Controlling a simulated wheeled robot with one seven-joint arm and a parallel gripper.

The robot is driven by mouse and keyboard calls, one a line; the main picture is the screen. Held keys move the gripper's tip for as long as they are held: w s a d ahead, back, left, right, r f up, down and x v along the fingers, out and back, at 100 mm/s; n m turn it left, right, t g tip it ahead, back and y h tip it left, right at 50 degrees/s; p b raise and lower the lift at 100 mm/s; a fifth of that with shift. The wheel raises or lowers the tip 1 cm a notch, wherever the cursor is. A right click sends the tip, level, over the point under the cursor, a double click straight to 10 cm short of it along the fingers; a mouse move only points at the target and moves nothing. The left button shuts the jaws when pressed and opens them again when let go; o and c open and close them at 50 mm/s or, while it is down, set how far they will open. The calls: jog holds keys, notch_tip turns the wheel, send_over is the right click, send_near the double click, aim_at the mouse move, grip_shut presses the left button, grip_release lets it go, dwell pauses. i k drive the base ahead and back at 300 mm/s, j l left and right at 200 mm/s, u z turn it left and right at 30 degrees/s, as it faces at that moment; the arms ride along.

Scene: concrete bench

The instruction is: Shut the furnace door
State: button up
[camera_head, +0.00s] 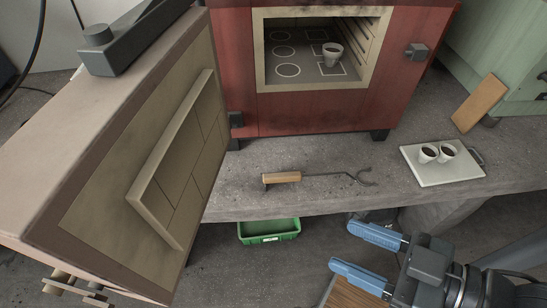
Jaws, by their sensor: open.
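The furnace (285,116) is a red box on the concrete bench, with a pale-framed opening. Its door (90,130) stands wide open, swung out to the left toward me, with its pale brick-lined inner side (185,175) facing right. The hinge side is at the furnace's left front edge. A small cup (332,54) stands on the marked floor inside the furnace. My gripper (354,250) is at the lower right, in front of the bench, with its blue fingers apart and empty. It is well clear of the door.
Fork-ended tongs with a wooden handle (282,177) lie on the bench before the furnace. A white tray (445,180) with two cups sits at the right, near a wooden block (479,103) and a green cabinet (515,45). A green bin (268,231) is below the bench.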

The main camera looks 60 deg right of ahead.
aim_at(109, 183)
jog(key=i+j+u, duration=0.7)
jog(key=i+u, duration=0.3)
jog(key=k, duration=0.1)
